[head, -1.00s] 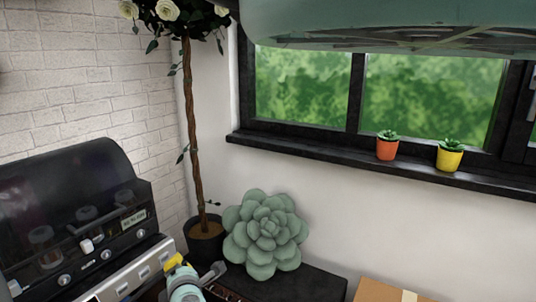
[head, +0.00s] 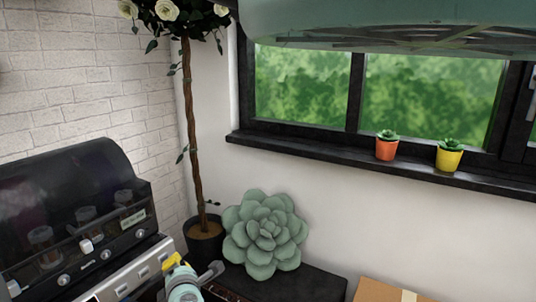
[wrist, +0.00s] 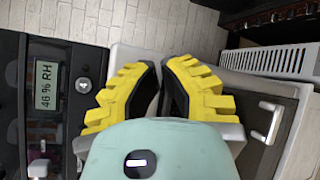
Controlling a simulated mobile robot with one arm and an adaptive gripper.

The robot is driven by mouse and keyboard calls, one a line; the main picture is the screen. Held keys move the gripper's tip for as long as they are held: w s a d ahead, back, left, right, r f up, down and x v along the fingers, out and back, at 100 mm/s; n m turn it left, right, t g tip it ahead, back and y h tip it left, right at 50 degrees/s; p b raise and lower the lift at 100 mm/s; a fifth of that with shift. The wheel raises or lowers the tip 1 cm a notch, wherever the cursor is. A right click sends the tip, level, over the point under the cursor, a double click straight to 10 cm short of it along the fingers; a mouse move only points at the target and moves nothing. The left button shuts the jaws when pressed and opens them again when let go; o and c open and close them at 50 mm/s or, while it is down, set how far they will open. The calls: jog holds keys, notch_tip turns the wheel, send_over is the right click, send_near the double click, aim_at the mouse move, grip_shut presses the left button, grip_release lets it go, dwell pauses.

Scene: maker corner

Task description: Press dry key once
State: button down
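A black machine (head: 70,190) with a domed lid stands at the left in the head view. Its front has a small display (head: 133,218), several round knobs and a white key (head: 86,245). In the wrist view the display (wrist: 46,87) reads 46 % RH. A round knob or button (wrist: 84,85) sits beside it, and a white key (wrist: 38,168) is at the lower left. I cannot read a dry label. My gripper (wrist: 161,72) has yellow fingers with tips nearly touching and nothing between them. It is right of the panel in the wrist view, apparently clear of it.
A potted tree (head: 192,150) and a succulent cushion (head: 265,235) stand right of the machine. A cardboard box (head: 390,292) is at the lower right. The wrist view shows a white slatted basket (wrist: 270,62) and a white handle (wrist: 268,122).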

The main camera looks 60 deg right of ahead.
jog(key=shift+w, duration=0.1)
dwell(0.5)
jog(key=shift+w, duration=0.5)
dwell(0.3)
jog(key=shift+s+b, duration=0.4)
jog(key=shift+s, duration=0.2)
jog(key=s+b, duration=0.1)
jog(key=s, duration=0.5)
jog(key=shift+d, duration=0.3)
jog(key=shift+r, duration=0.1)
dwell(0.6)
